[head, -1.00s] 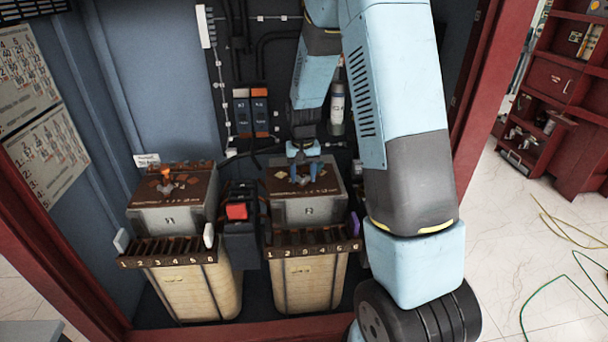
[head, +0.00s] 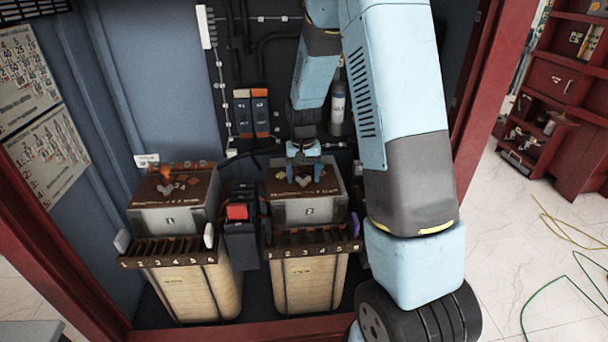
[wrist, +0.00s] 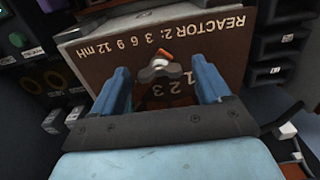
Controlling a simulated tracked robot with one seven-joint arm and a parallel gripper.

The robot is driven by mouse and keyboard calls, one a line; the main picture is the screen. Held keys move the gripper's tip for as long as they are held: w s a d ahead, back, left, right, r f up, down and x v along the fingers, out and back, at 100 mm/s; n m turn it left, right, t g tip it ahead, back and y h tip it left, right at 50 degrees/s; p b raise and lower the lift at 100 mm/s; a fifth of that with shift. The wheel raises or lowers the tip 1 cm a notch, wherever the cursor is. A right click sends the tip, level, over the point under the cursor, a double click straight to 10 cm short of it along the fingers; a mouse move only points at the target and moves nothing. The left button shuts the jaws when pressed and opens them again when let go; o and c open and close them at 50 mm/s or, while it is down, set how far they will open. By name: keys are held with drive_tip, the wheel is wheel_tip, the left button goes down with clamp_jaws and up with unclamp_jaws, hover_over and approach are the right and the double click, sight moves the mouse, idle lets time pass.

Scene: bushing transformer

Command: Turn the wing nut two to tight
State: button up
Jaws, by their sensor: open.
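The wing nut of reactor 2 (wrist: 155,70) is a grey two-winged nut on the brown top plate (wrist: 105,62), with an orange-red marking just beyond it. In the wrist view it lies between the two blue fingers of my gripper (wrist: 160,66), which is open, with a gap on each side. In the head view my gripper (head: 304,172) points down over the right-hand box marked 2 (head: 310,211). The nut is small and partly hidden by the fingers there. The plate carries the numbers 1, 2, 3 and the lettering "REACTOR 2".
A similar box marked 1 (head: 168,220) stands to the left, with its own grey wing nut (head: 168,188) on top. A black unit with a red block (head: 236,212) sits between the boxes. The cabinet's back wall with cables is close behind.

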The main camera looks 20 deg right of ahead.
drive_tip(key=shift+r, duration=0.15)
wheel_tip(320, 180, up, 13)
drive_tip(key=shift+r, duration=0.2)
idle(0.6)
drive_tip(key=s+r+n+t, duration=0.1)
drive_tip(key=s+r+t, duration=0.2)
drive_tip(key=s+r, duration=1)
drive_tip(key=s+r+n+t, duration=0.1)
drive_tip(key=s+t, duration=0.1)
drive_tip(key=s, duration=1.4)
drive_tip(key=shift+r+t, duration=0.3)
drive_tip(key=shift+r, duration=0.1)
drive_tip(key=shift+d, duration=0.1)
